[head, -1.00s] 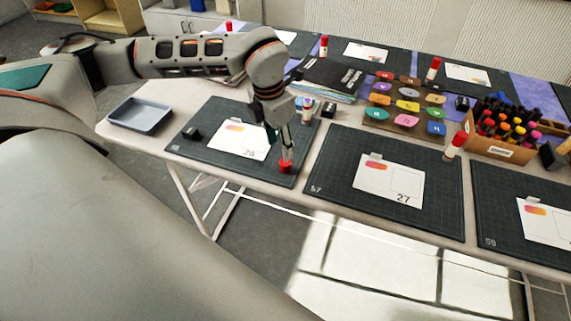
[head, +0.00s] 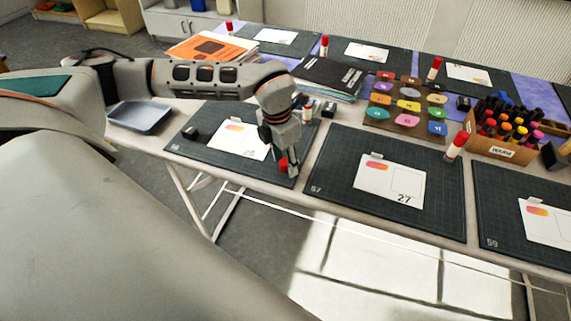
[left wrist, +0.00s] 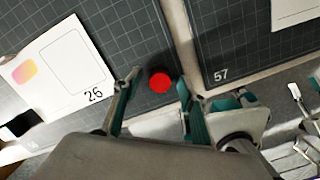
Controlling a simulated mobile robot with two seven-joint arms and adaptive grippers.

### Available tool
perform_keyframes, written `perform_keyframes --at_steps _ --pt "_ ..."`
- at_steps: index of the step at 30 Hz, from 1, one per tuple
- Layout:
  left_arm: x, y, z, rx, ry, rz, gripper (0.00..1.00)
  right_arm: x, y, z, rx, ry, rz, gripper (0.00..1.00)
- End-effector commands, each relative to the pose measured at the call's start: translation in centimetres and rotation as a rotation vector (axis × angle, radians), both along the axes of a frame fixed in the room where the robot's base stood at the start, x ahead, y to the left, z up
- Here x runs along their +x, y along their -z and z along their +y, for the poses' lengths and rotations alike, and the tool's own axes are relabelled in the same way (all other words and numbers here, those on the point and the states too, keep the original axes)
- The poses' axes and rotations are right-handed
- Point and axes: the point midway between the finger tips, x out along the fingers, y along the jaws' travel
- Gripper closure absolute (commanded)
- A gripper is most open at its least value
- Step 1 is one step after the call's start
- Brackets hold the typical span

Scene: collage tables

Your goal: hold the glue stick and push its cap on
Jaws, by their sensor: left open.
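My right gripper is out of view.
A white card (head: 238,139) lies on the mat (head: 205,150), with a small black block (head: 190,133) at left. A grey tray (head: 140,117) is left. Other glue sticks (head: 455,146) and a wooden marker box (head: 500,149) stand to the right. The table's front edge is close.

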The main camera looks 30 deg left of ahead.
Motion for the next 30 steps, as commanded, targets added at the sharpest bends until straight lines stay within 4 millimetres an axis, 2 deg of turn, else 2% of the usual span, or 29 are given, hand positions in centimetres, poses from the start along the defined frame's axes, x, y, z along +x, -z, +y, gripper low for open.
perform_keyframes --at_steps 7,12,23,30 --pt "0.0 -0.1 0.0 0.0 0.0 -0.001 0.58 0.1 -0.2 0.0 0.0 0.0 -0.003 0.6" --pt "0.0 -0.1 0.0 0.0 0.0 -0.001 0.84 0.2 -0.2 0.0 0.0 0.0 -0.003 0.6" --pt "0.0 -0.2 0.0 0.0 0.0 -0.001 0.84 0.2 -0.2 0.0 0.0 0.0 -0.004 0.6" --pt "0.1 -1.9 0.1 0.0 0.0 -0.004 0.84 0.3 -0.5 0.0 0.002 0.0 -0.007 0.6"
